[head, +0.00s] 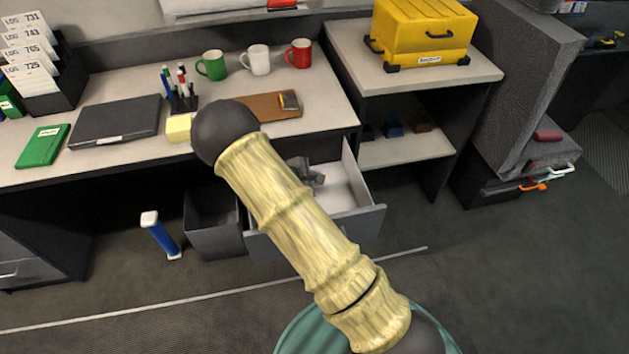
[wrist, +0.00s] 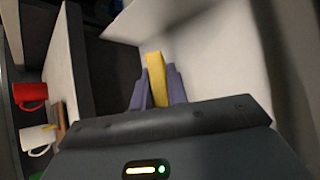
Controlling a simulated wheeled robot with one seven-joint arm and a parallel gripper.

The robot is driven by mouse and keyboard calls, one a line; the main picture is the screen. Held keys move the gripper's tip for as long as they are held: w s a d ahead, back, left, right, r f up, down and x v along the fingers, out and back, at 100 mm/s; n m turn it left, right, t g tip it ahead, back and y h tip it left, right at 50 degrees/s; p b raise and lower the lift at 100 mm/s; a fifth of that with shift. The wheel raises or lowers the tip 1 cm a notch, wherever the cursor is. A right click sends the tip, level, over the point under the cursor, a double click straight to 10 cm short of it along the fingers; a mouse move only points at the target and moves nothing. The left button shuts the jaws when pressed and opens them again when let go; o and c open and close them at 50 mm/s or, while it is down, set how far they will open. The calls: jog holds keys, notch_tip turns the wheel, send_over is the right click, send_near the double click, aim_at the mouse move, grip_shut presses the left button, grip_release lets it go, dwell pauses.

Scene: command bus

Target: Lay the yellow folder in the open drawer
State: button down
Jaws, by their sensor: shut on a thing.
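The yellow folder (wrist: 155,66) shows edge-on as a narrow yellow strip between the two purple-grey fingers of my gripper (wrist: 157,84) in the wrist view. My gripper is shut on it. The pale inside of the open drawer (wrist: 215,50) lies beyond and beside the fingers. In the head view the open drawer (head: 350,192) sticks out below the desk, with its grey front towards me. My arm covers its left part, and a grey bit of my gripper shows over its inside. The folder is hidden in the head view. I cannot tell whether it touches the drawer.
The desk above holds green, white and red mugs (head: 299,53), a brown clipboard (head: 262,107), a pen holder, a dark laptop-like case (head: 116,120) and a green book (head: 43,146). A dark bin (head: 213,220) stands left of the drawer, beside a blue-and-white upright object (head: 160,236).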

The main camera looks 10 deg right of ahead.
jog(key=shift+s+f+t+b, duration=0.4)
jog(key=shift+s+f+b, duration=0.25)
jog(key=shift+b, duration=2)
jog(key=s+f+b, duration=0.1)
jog(key=b, duration=0.5)
jog(key=shift+s+m+t, duration=0.25)
jog(key=shift+m+t, duration=0.15)
jog(key=shift+s+f+b, duration=0.15)
jog(key=shift+s+b, duration=0.05)
jog(key=shift+b, duration=0.8)
